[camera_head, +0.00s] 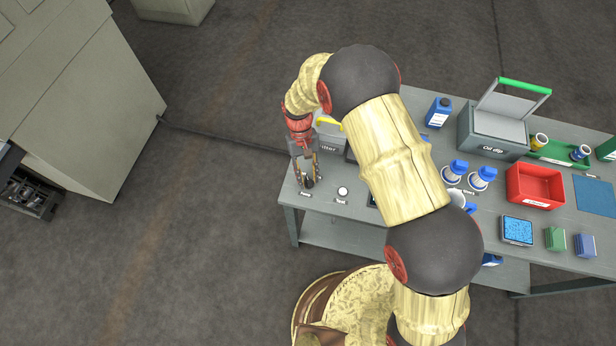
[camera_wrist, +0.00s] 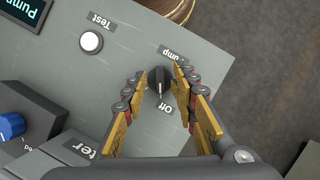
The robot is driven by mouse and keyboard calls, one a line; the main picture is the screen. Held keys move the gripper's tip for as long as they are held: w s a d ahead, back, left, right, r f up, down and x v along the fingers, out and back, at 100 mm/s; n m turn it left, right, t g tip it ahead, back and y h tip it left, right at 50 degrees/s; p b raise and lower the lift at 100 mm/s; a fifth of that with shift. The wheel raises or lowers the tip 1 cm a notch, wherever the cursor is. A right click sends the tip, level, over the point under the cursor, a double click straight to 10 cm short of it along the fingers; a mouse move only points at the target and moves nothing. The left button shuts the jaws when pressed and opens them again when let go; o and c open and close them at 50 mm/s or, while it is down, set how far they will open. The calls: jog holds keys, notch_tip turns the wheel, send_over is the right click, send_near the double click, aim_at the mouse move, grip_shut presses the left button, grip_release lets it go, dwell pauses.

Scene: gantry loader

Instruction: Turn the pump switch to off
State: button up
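The pump switch is a black rotary knob (camera_wrist: 158,82) on the grey bench top, with a "Pump" label on one side and an "Off" label on the other. It has a ridge across its top; I cannot tell for sure which mark it points to. My gripper (camera_wrist: 163,77) is open, with one yellow-padded finger on each side of the knob. I see a small gap to the fingers and no clear contact. In the head view my gripper (camera_head: 307,178) points down at the bench's left end, and the knob is mostly hidden by it.
A white Test button (camera_wrist: 91,42) sits beside the knob, with a dark display (camera_wrist: 24,10) beyond it. A box with a blue knob (camera_wrist: 12,126) stands nearby. On the bench (camera_head: 335,212), an oil dip box (camera_head: 490,130) and a red bin (camera_head: 535,185) stand further right.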

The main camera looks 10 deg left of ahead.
jog(key=v, duration=1.1)
jog(key=shift+r, duration=0.25)
jog(key=s+d+r+m+t, duration=0.1)
jog(key=s+d+r+t, duration=0.2)
jog(key=s+d+r, duration=0.3)
jog(key=s+d+r+m+t+y, duration=0.1)
jog(key=s+d+r, duration=0.5)
jog(key=d+r, duration=0.7)
jog(key=s+d+r+m+t+y, duration=0.1)
jog(key=s+d+r+m+t, duration=0.2)
jog(key=d+r, duration=0.7)
jog(key=s+r+t, duration=0.2)
jog(key=s, duration=0.1)
jog(key=shift+s+t, duration=0.35)
jog(key=shift+t, duration=0.05)
jog(key=shift+d, duration=0.2)
